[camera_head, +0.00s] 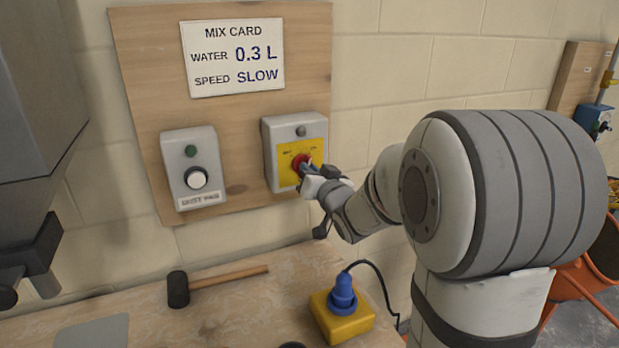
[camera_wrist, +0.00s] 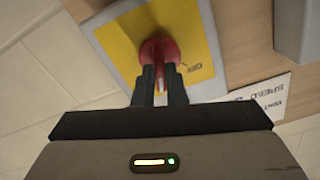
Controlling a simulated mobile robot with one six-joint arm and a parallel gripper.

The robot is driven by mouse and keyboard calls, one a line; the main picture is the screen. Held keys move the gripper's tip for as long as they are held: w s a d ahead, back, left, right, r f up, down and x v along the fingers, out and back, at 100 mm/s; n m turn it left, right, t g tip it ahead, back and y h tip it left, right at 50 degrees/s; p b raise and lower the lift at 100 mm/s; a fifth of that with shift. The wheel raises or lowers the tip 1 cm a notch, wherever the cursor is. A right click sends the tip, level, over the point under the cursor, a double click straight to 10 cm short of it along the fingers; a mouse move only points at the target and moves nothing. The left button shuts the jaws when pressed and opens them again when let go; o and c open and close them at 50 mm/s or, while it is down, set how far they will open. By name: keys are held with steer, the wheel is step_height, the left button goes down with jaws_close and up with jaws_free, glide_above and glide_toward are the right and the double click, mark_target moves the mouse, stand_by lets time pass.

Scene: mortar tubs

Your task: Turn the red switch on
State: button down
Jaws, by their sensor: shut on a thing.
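The red switch (camera_head: 299,161) is a round rotary knob on a yellow plate (camera_head: 286,177) on the front of a grey box (camera_head: 272,131), fixed to a wooden board on the wall. My gripper (camera_head: 308,170) reaches it from the lower right in the head view and is shut on it. In the wrist view the red switch (camera_wrist: 157,50) shows between the two dark fingers of my gripper (camera_wrist: 160,88). Lettering reading OFF shows on the yellow plate beside the knob. The fingers partly hide the knob, so its exact setting cannot be told.
A grey box (camera_head: 181,147) with a green button and a white knob, labelled DUST FAN, is left of the switch box. A mix card (camera_head: 234,57) is above. A mallet (camera_head: 215,281) and a yellow box with a blue plug (camera_head: 343,314) are on the bench below.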

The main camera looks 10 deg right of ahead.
steer(key=m, duration=0.5)
steer(key=shift+f+b, duration=0.1)
steer(key=shift+b, duration=0.2)
steer(key=shift+d+m, duration=0.1)
steer(key=shift+m, duration=0.2)
steer(key=c, duration=1.5)
jaws_free()
steer(key=s, duration=0.2)
steer(key=s+d, duration=0.1)
steer(key=s, duration=0.4)
steer(key=shift+s+d+b, duration=0.25)
steer(key=shift+s+b, duration=0.05)
steer(key=shift+b, duration=0.1)
